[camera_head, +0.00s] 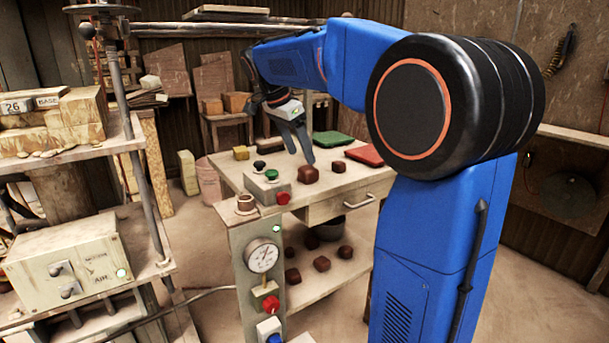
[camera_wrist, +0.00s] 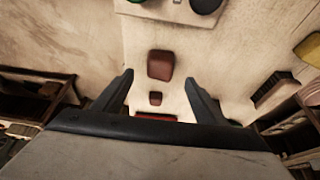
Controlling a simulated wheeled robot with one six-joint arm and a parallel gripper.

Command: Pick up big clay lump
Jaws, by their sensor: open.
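The big clay lump (camera_head: 308,174) is a reddish-brown rounded block on the light worktable. It also shows in the wrist view (camera_wrist: 160,65), upper middle, with a smaller clay lump (camera_wrist: 155,98) below it. The small lump shows in the head view (camera_head: 338,166), to the right of the big one. My gripper (camera_head: 302,156) points down above the table, close to the big lump. In the wrist view my gripper (camera_wrist: 159,79) is open and empty. Its fingers frame the small lump, and the big lump lies beyond the tips. The exact height gap cannot be told.
A control box with a green button (camera_head: 271,175) and a red button (camera_head: 283,198) stands at the table's front left. A green pad (camera_head: 333,139) and a red pad (camera_head: 365,154) lie at the back. More lumps lie on the lower shelf (camera_head: 321,264).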

